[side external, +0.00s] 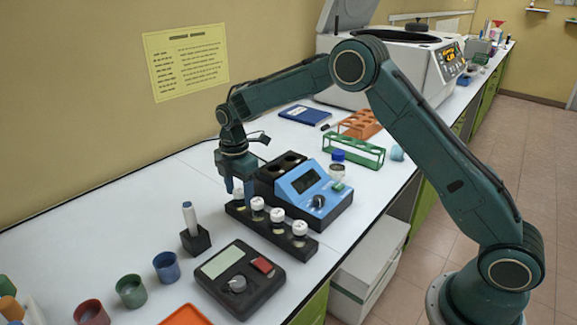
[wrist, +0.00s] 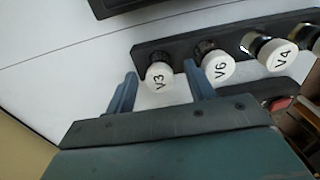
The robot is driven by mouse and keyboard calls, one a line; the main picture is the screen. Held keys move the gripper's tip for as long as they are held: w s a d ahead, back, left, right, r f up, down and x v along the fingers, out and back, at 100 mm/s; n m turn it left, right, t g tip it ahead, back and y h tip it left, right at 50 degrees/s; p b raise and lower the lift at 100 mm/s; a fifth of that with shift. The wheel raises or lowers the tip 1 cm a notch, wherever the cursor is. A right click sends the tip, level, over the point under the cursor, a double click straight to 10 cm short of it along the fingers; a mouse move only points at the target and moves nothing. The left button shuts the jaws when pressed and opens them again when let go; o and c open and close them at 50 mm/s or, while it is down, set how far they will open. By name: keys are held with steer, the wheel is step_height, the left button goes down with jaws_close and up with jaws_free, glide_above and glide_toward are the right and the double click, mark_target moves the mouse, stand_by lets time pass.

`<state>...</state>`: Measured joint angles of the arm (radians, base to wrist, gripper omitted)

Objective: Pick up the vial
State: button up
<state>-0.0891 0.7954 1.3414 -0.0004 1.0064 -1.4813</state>
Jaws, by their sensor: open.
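A black rack (side external: 303,246) holds several white-capped vials in a row. In the wrist view the rack (wrist: 225,36) runs across the top, and the caps read V3 (wrist: 159,76), V6 (wrist: 218,67) and V4 (wrist: 278,54); another cap is cut off at the right edge. My gripper (side external: 238,190) is at the rack's far left end, pointing down. In the wrist view my gripper (wrist: 160,72) is open, with one finger on each side of the V3 cap. The right finger lies between V3 and V6. I cannot tell whether either finger touches V3.
A blue device (side external: 312,187) with a black block stands close behind the rack. A black meter (side external: 240,280) is in front of it, and a marker in a black holder (side external: 196,238) stands to the left. White bench is clear left of my gripper.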

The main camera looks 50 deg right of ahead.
steer(key=shift+f, duration=0.65)
steer(key=c, duration=1.1)
